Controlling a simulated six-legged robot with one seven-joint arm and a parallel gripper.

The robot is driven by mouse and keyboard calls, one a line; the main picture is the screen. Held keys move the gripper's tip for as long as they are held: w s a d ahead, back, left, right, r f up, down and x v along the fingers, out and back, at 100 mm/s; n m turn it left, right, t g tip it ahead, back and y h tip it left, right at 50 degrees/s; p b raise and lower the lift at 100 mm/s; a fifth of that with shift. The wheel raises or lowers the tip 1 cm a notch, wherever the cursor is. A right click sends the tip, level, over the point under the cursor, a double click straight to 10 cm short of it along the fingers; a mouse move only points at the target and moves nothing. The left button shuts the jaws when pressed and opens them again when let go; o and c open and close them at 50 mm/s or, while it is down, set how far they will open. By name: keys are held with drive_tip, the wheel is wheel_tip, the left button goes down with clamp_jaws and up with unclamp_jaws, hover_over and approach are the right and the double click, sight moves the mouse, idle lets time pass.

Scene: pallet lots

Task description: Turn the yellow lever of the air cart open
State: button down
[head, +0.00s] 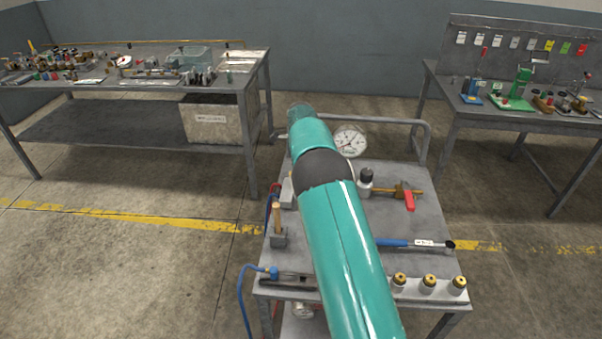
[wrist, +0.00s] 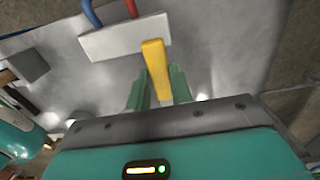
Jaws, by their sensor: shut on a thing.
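The yellow lever (wrist: 155,68) shows in the wrist view, standing out from a pale grey block (wrist: 105,42) with a blue hose and a red hose. My gripper (wrist: 160,88) has its two green fingers on either side of the lever and is shut on it. The lever's outer end lies between the fingers. In the head view the air cart (head: 430,225) stands in front of me. My teal arm reaches across it and hides the lever and my gripper there. The lever's exact angle to the hoses is hard to judge.
On the cart are a pressure gauge (head: 349,140), a red-handled brass valve (head: 408,198), a blue-handled tool (head: 405,242) and brass-topped fittings (head: 428,282). A cluttered bench (head: 130,80) stands at left, another bench (head: 530,115) at right. Open floor lies left of the cart.

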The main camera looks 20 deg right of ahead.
drive_tip(key=shift+w+d+r, duration=0.1)
drive_tip(key=shift+w+r, duration=0.05)
idle(0.3)
drive_tip(key=c, duration=1.2)
unclamp_jaws()
drive_tip(key=shift+c, duration=0.2)
wheel_tip(320, 180, up, 14)
drive_tip(key=shift+f, duration=0.2)
